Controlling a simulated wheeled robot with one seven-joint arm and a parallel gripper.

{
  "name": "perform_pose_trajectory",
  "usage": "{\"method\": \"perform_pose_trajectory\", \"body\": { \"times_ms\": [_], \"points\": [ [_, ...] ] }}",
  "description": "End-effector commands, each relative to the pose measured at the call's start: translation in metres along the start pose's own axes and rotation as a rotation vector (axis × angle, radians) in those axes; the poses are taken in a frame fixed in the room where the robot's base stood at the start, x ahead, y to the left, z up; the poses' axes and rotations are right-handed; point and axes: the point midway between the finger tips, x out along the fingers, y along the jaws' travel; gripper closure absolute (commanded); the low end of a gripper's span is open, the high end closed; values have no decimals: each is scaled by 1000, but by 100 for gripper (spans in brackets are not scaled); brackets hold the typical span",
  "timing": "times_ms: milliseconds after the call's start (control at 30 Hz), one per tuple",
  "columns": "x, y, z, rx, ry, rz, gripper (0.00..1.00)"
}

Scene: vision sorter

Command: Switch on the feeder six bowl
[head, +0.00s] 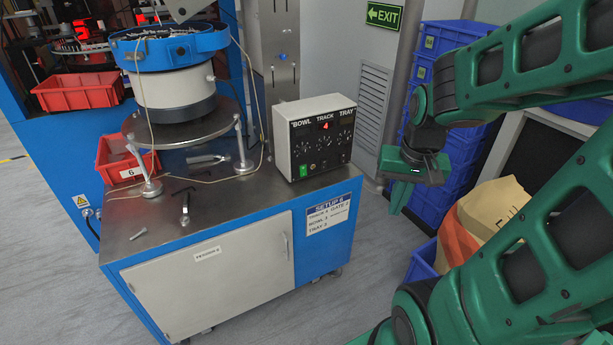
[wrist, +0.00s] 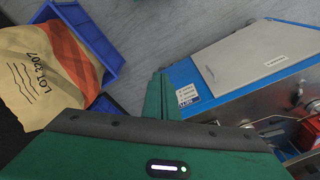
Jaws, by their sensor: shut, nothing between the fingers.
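The feeder six bowl (head: 165,75) is a blue-rimmed vibratory bowl on a white and dark drum, on the cart's left side. Its control box (head: 313,138) stands on the cart's right part, with knobs marked BOWL, TRACK and TRAY. A red display on the box reads 4. A green rocker switch (head: 303,171) sits at the lower left of its face; its position is too small to tell. My gripper (head: 396,197) is shut and empty, to the right of the box and apart from it. Its fingers (wrist: 159,97) also show in the wrist view, pointing down at the floor.
The blue cart (head: 198,262) has a metal top with loose tools and a SETUP 6 label (head: 330,212). A red bin (head: 118,160) marked 6 sits at its left. Blue crates (head: 440,55) stand behind my arm. A yellow and orange sack (head: 490,215) lies at the right. Floor shows between cart and sack.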

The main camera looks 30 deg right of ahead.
Motion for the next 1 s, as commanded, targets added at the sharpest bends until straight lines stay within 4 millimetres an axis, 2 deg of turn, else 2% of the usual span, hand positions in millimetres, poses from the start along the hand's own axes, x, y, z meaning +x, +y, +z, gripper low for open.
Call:
{"method": "perform_pose_trajectory", "body": {
  "times_ms": [100, 400, 700, 1000],
  "points": [
    [23, -20, -27, 46, 56, -41, 100],
    [74, -77, -86, 202, 181, -214, 100],
    [116, -130, -131, 438, 257, -443, 100],
    [141, -162, -166, 727, 295, -672, 100]
  ]
}}
